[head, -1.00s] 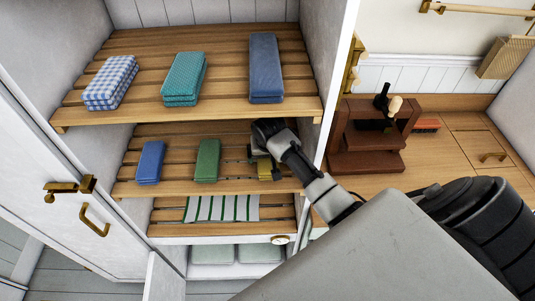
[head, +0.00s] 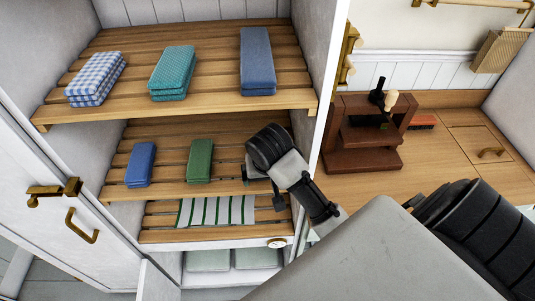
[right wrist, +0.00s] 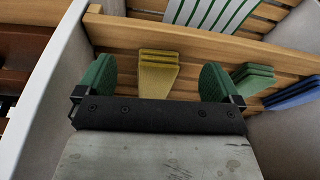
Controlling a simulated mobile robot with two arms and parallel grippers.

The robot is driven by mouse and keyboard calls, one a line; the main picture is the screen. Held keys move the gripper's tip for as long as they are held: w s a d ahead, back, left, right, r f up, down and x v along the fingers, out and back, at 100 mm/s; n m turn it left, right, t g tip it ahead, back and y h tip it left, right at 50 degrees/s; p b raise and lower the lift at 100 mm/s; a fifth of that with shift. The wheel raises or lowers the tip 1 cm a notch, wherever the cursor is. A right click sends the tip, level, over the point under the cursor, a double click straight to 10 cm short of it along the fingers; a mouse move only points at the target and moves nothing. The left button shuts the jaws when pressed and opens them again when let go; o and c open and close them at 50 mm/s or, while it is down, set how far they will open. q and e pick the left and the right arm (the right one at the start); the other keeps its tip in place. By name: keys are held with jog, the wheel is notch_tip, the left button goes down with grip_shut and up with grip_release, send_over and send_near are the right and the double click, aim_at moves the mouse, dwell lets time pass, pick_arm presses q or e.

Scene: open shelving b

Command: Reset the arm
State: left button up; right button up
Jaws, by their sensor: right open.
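My right gripper (head: 262,187) is in front of the right end of the middle shelf (head: 170,197), its jaws open and empty. In the right wrist view its two green finger pads stand wide apart (right wrist: 158,85). A folded yellow cloth (right wrist: 157,72) lies on the slatted shelf beyond and between the pads, apart from them. The arm and gripper hide this cloth in the head view. My left gripper is not in view.
The middle shelf also holds a green cloth (head: 201,160) and a blue cloth (head: 141,164). Checked (head: 95,79), teal (head: 172,73) and blue-grey (head: 256,62) cloths lie above. A striped cloth (head: 217,211) lies below. A cabinet side panel (head: 330,95) stands to the right.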

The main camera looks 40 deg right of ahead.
jog(key=shift+s+a, duration=0.4)
jog(key=shift+s, duration=0.35)
